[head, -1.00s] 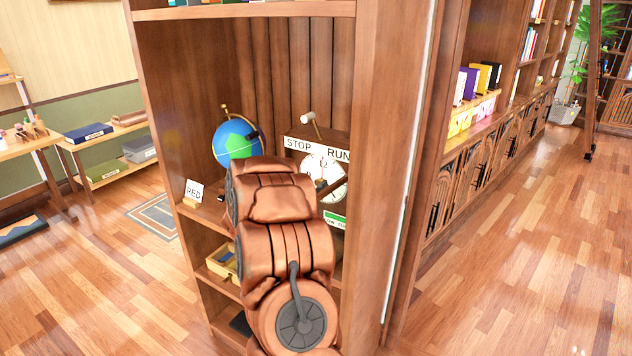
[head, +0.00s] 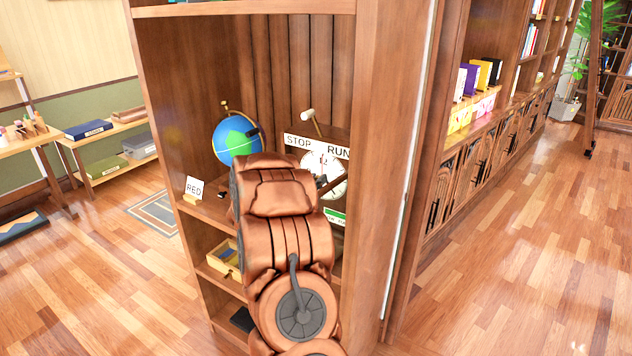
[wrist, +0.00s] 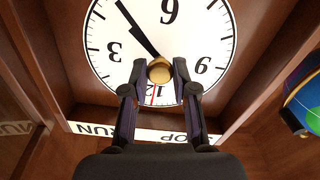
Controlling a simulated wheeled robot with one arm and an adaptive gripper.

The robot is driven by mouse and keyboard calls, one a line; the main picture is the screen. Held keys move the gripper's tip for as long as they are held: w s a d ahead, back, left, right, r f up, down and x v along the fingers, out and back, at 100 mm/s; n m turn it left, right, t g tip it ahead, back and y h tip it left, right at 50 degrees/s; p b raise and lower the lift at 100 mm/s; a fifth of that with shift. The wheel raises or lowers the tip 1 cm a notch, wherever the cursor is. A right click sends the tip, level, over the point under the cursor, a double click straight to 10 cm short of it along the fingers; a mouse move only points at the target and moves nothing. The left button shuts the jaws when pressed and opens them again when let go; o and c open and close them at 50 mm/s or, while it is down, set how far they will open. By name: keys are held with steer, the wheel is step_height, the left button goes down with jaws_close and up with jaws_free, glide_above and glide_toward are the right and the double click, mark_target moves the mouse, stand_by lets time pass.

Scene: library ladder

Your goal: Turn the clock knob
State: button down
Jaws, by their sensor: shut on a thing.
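The clock has a white face with black numerals, which is upside down in the wrist view (wrist: 210,40) and partly hidden behind my arm in the head view (head: 338,186). A round brass knob (wrist: 159,70) sits at the middle of the face, with a black hand and a thin red hand beside it. My gripper (wrist: 160,80) is shut on the knob, one finger on each side. A STOP / RUN sign (head: 318,146) runs along the top of the clock, and a small lever with a pale end (head: 307,117) stands above it.
A globe (head: 237,139) stands left of the clock on the same shelf. A RED card (head: 194,188) stands near the shelf's front left. The bookcase side panel (head: 375,150) is close on the right. A yellow tray (head: 226,258) is on the shelf below. Open wooden floor lies on both sides.

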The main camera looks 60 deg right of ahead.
steer(key=shift+f, duration=0.15)
steer(key=m+b, duration=0.2)
steer(key=b, duration=0.1)
stand_by(0.3)
steer(key=c, duration=0.9)
jaws_free()
steer(key=shift+a, duration=0.1)
steer(key=a, duration=1.1)
steer(key=shift+s+a, duration=0.3)
steer(key=shift+a, duration=0.1)
